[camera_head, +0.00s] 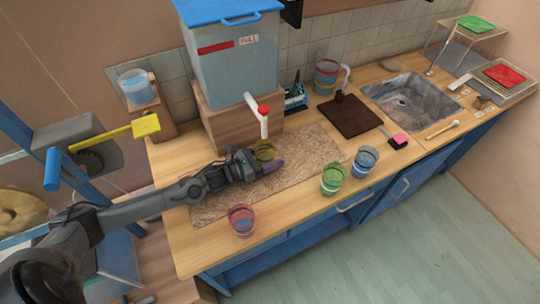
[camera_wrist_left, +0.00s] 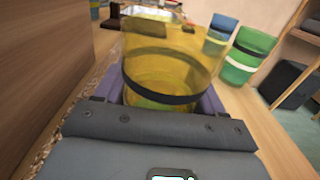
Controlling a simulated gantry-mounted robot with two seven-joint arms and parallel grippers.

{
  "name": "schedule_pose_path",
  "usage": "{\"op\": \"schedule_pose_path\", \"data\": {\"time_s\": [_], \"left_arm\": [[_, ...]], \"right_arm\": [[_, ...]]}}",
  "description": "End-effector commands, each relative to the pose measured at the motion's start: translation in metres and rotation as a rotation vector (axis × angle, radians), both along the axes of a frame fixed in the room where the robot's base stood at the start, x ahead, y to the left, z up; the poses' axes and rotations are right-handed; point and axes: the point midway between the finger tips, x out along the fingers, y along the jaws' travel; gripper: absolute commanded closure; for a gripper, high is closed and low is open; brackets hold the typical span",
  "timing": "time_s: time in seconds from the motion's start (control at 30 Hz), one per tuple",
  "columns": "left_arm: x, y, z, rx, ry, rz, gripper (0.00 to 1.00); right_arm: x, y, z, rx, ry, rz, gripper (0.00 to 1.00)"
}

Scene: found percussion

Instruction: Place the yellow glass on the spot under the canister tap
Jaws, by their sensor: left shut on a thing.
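The yellow glass (camera_head: 265,150) is upright just below the canister tap (camera_head: 263,118) in the head view, partly hidden by my left gripper (camera_head: 264,166). In the left wrist view the yellow glass (camera_wrist_left: 170,62) is large, with a dark band around it, between the purple fingers of my left gripper (camera_wrist_left: 163,98). My left gripper is shut on it. The tap has a red knob and belongs to the blue-lidded canister (camera_head: 232,72) on a wooden block. I cannot tell whether the glass touches the surface below. The spot itself is not distinguishable. My right gripper is not in view.
A speckled mat (camera_head: 222,205) lies on the wooden counter. A red glass (camera_head: 242,219) stands at the front edge; a green glass (camera_head: 332,178) and a blue glass (camera_head: 364,160) stand to the right. The wooden block (camera_head: 218,128) rises behind my gripper.

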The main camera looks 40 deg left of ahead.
Motion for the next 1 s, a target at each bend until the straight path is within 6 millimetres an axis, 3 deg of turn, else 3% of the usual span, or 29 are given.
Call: {"op": "schedule_pose_path", "data": {"time_s": [0.1, 0.13, 0.3, 0.7, 1.0], "left_arm": [[0.0, 0.0, -0.003, -0.001, -0.002, 0.0, 0.76], [0.0, 0.0, -0.004, 0.0, 0.0, 0.0, 0.29], [0.0, 0.0, -0.003, 0.0, 0.001, 0.0, 0.05], [-0.001, 0.001, 0.001, 0.0, 0.001, 0.0, 0.05], [-0.038, 0.017, -0.001, 0.002, 0.005, 0.0, 0.05]], "right_arm": [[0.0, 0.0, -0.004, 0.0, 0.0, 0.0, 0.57], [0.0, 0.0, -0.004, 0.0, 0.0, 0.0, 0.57], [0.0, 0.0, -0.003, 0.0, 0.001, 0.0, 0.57], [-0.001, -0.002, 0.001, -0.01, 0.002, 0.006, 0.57], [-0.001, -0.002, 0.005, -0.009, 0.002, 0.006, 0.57]]}}
